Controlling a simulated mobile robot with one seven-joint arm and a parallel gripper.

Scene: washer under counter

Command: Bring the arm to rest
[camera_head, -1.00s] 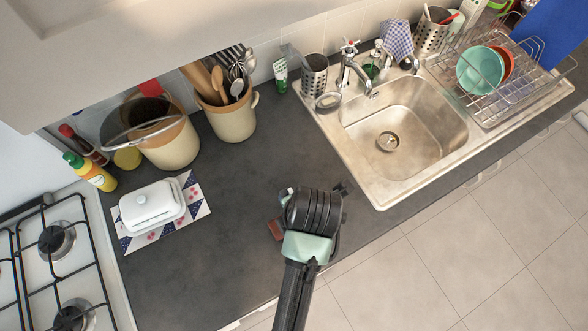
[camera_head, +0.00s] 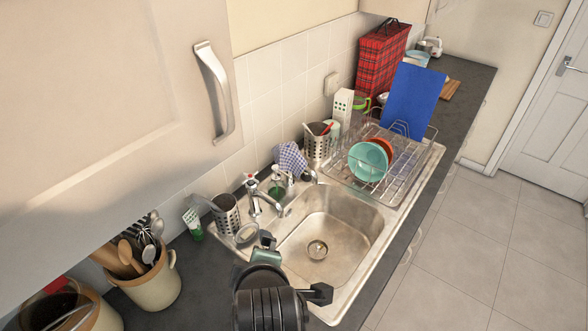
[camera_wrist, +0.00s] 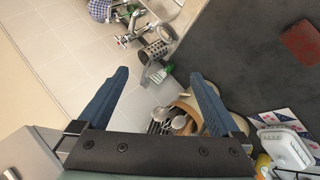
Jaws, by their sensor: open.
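My gripper (camera_wrist: 155,100) shows in the wrist view with its two blue fingers spread wide apart and nothing between them. Behind the gap are the tiled wall and the utensil crock (camera_wrist: 182,115) on the counter, at some distance. In the head view my arm's dark, ribbed wrist part is at the bottom middle, in front of the sink's left edge. The fingers are mostly hidden there.
The steel sink (camera_head: 335,228) and a dish rack (camera_head: 400,160) with plates (camera_head: 368,162) lie along the counter. A utensil crock (camera_head: 150,285) stands at lower left. An upper cabinet (camera_head: 120,90) overhangs the left. The wrist view shows a reddish-brown block (camera_wrist: 302,42) and white butter dish (camera_wrist: 285,148). Floor is clear at right.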

